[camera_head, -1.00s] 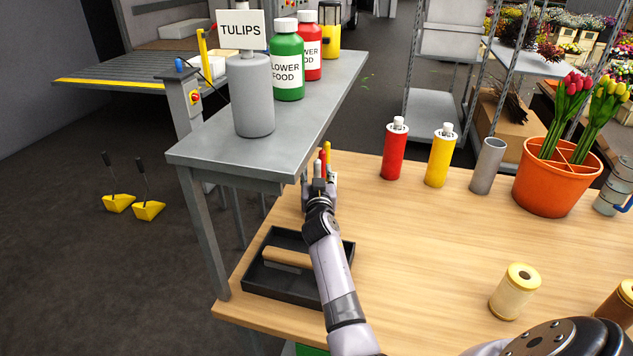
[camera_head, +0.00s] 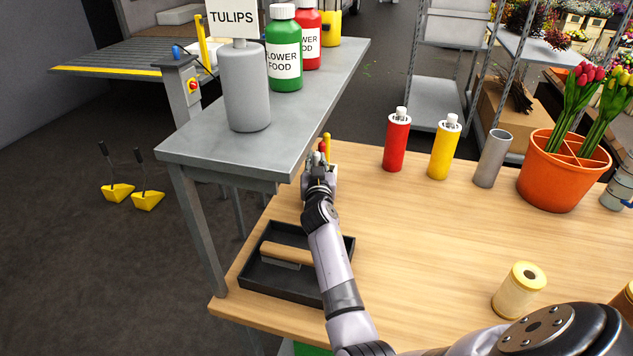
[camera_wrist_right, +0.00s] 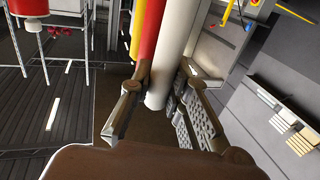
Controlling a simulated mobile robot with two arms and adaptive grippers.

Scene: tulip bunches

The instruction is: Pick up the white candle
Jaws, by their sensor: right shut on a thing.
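The white candle (camera_wrist_right: 178,50) is a slim white cylinder between the fingers of my right gripper (camera_wrist_right: 165,100) in the right wrist view. The right gripper is shut on it. The red candle (camera_wrist_right: 152,40) and the yellow candle (camera_wrist_right: 137,32) stand close beside it, on its left in that view. In the head view my right gripper (camera_head: 320,172) is at the far left of the wooden table, and only the tops of the white candle (camera_head: 315,158), red candle and yellow candle show past it. Their lower parts are hidden there. My left gripper is not seen.
The grey metal shelf (camera_head: 205,152) with bottles is close on the gripper's left. A black tray (camera_head: 262,290) holding a wooden-handled tool lies nearer. A red bottle (camera_head: 397,145), a yellow bottle (camera_head: 443,152) and a grey cylinder (camera_head: 490,162) stand right. The table's middle is clear.

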